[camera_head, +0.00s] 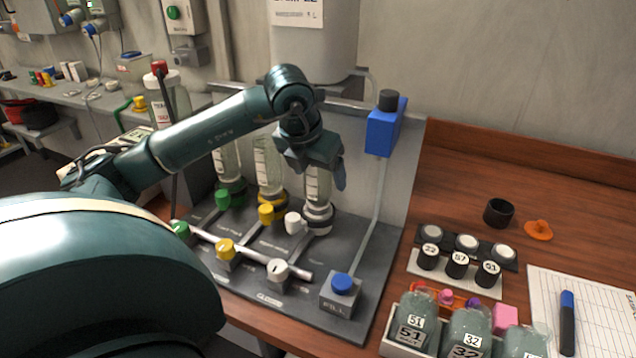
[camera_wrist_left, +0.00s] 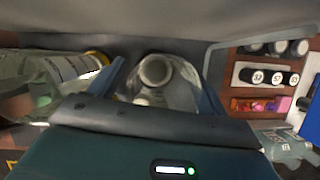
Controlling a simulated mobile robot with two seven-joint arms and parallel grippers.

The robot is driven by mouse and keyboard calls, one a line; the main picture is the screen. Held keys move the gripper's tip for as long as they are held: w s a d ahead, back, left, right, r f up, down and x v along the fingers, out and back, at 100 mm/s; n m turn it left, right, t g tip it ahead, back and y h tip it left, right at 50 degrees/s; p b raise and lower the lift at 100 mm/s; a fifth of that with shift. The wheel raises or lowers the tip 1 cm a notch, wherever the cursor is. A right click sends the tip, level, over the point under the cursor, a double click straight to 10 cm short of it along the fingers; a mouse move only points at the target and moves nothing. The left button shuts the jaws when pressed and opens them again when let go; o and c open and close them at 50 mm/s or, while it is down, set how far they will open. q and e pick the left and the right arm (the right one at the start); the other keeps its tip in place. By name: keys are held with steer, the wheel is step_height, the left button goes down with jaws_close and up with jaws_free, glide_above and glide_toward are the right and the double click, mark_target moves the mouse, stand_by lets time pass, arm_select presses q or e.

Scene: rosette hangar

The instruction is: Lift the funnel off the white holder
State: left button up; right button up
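The clear funnel (camera_head: 317,188) with marks on its wall stands upright on the white holder (camera_head: 318,218), at the right end of a row of similar clear vessels. My left gripper (camera_head: 322,172) is over its top and hides the rim. In the left wrist view the funnel (camera_wrist_left: 178,92) is between my two widely spread fingers (camera_wrist_left: 163,82), and I look down into it. The fingers look open; whether either one touches the wall I cannot tell. My right gripper is not in view.
Clear vessels with green (camera_head: 229,165) and yellow (camera_head: 268,165) bases stand left of the funnel. A white tank (camera_head: 312,45) hangs close above my gripper. A blue box (camera_head: 385,128) on a thin post stands to the right. Valve knobs and a silver pipe (camera_head: 240,250) lie in front.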

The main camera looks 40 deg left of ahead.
arm_select(q)
steer(key=c, duration=1.1)
steer(key=shift+o, duration=0.2)
steer(key=shift+r, duration=0.1)
